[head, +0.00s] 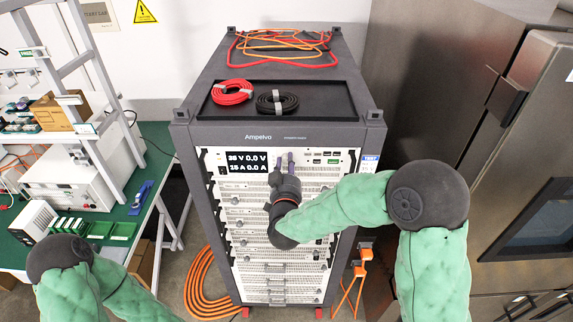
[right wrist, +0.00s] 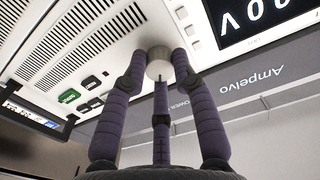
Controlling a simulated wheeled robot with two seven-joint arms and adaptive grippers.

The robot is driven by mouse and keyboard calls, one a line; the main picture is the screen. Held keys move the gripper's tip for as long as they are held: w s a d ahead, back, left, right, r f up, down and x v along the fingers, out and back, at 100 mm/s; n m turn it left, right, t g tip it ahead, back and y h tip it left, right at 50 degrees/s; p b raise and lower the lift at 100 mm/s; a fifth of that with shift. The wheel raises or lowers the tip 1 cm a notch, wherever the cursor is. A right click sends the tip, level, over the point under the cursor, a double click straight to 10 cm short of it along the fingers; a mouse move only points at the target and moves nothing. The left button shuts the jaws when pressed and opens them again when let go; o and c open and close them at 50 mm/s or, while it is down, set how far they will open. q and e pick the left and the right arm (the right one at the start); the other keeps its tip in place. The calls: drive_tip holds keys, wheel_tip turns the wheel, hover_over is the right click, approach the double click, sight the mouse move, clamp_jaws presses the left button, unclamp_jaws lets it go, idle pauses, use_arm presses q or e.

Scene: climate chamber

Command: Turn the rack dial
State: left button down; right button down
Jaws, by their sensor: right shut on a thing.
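The rack (head: 180,165) stands upright in the middle of the head view, dark grey with a white front panel and the label "Ampelvo". The rack dial (right wrist: 159,56) is a pale round knob on the panel beside the display in the right wrist view. My right gripper (right wrist: 160,68) is shut on the dial, with its purple fingers around it. In the head view my right gripper (head: 284,160) reaches the top unit, and the wrist hides part of the front. The display (head: 247,175) reads about 36 V 0.0 V and 15 A 0.0 A. My left gripper is outside the view.
A red cable coil (head: 232,92) and a black coil (head: 277,102) lie on the rack top. A green workbench (head: 150,160) with instruments stands at left. A steel chamber (head: 425,70) stands close at right. Orange cables (head: 200,285) lie on the floor.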

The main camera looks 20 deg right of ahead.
drive_tip(key=shift+f+n, duration=0.25)
drive_tip(key=shift+n, duration=0.05)
drive_tip(key=shift+s+n, duration=0.1)
drive_tip(key=shift+n, duration=1)
drive_tip(key=shift+f+n, duration=0.15)
drive_tip(key=shift+n, duration=1.25)
drive_tip(key=c, duration=1)
unclamp_jaws()
drive_tip(key=shift+r, duration=0.2)
